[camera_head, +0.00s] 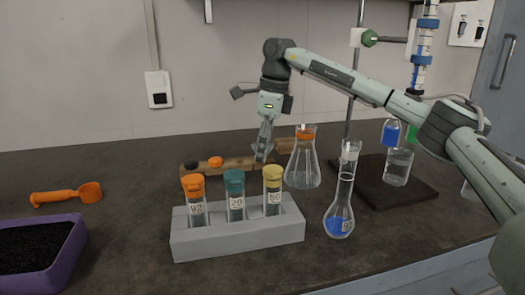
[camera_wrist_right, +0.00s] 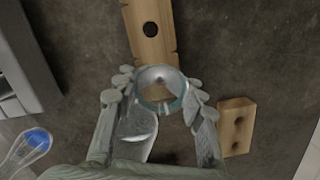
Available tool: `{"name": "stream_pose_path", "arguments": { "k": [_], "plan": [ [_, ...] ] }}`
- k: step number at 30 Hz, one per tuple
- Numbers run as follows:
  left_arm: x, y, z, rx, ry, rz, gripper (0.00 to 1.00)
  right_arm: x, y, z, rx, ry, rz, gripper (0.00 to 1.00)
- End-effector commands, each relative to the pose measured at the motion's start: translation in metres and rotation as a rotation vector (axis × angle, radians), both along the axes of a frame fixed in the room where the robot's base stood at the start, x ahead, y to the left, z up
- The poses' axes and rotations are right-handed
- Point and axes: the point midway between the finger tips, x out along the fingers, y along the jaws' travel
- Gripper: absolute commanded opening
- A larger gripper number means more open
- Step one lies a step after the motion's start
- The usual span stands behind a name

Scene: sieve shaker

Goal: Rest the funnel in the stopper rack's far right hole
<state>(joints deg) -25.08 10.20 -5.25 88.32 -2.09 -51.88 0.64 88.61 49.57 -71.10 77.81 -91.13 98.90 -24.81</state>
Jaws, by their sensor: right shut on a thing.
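The wooden stopper rack (camera_head: 236,166) lies behind the grey tube block in the head view. A black stopper (camera_head: 191,165) and an orange stopper (camera_head: 215,161) sit at its left part. In the right wrist view the rack (camera_wrist_right: 152,52) runs down from the top edge, with a dark round hole (camera_wrist_right: 151,30) showing. My right gripper (camera_head: 263,155) points down at the rack's right end. It is shut on the clear funnel (camera_wrist_right: 160,78), whose round mouth shows between the fingers in the right wrist view. The funnel covers the rack below it, so I cannot tell whether its stem is in a hole. My left gripper is out of view.
Right of the rack are a small wooden block (camera_wrist_right: 237,125), a flask with an orange stopper (camera_head: 303,165) and a volumetric flask (camera_head: 340,215) with blue liquid. A tube block (camera_head: 240,240) with three capped tubes stands in front. An orange scoop (camera_head: 68,195) lies left.

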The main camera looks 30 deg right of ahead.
Motion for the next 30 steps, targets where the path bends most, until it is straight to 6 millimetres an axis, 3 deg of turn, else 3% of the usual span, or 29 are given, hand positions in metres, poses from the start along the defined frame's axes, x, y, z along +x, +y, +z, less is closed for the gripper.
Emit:
{"name": "stream_pose_path", "arguments": {
  "k": [1, 8, 9, 17, 30],
  "plan": [
    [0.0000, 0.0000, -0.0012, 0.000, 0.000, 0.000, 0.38, -0.0034, 0.0008, -0.0107, -0.005, 0.022, 0.003, 0.08],
    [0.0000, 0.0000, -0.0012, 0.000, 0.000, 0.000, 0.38, -0.0034, 0.0010, -0.0109, -0.005, 0.022, 0.004, 0.08],
    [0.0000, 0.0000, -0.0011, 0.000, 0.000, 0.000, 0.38, -0.0035, 0.0009, -0.0111, -0.005, 0.022, 0.004, 0.03],
    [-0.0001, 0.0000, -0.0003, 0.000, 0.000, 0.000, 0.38, -0.0031, 0.0008, -0.0137, -0.005, 0.022, 0.004, 0.00],
    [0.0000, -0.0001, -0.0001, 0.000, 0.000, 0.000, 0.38, -0.0025, -0.0002, -0.0163, -0.006, 0.020, 0.002, 0.00]
  ]
}}
